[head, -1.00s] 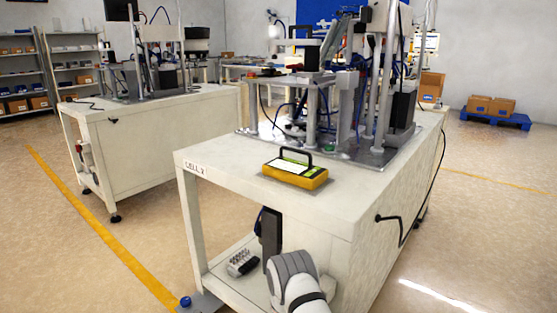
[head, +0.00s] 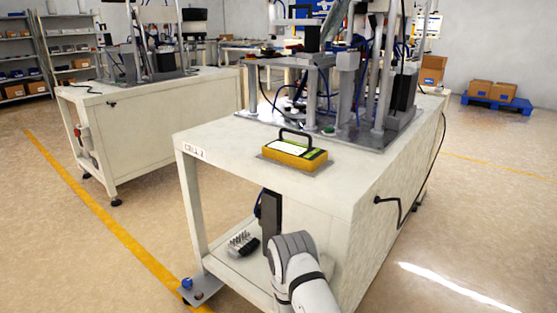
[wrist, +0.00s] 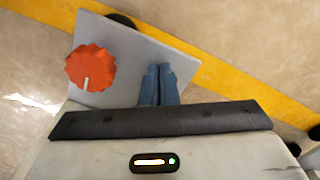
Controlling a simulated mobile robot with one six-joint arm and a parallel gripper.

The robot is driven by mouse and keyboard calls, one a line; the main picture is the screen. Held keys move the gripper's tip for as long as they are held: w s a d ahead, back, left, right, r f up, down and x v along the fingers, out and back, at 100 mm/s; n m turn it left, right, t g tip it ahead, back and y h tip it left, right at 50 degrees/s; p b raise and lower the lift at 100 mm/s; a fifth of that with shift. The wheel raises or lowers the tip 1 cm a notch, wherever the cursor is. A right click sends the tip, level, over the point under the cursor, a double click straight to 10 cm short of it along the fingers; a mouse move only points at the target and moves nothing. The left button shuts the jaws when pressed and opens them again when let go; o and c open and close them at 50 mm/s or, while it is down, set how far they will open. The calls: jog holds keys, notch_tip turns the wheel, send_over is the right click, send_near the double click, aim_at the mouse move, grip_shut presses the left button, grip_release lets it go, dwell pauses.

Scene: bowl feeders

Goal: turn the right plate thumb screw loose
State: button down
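In the wrist view a red scalloped knob (wrist: 90,67) with a white mark sits on a flat grey plate (wrist: 128,45), left of my fingers. My gripper (wrist: 160,70) points over the plate; its two blue-grey fingers lie side by side with no clear gap and nothing seen between them. They are apart from the red knob in the picture. My gripper is hidden there.
The white bench (head: 260,185) carries a yellow-cased device (head: 294,156) and a feeder machine. A yellow floor line (head: 110,225) runs past the plate. Open floor lies left of the bench.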

jog(key=shift+s+r, duration=0.15)
jog(key=shift+s, duration=0.15)
notch_tip(320, 180, up, 6)
jog(key=p, duration=0.4)
jog(key=shift+s+f, duration=0.15)
jog(key=shift+f, duration=0.05)
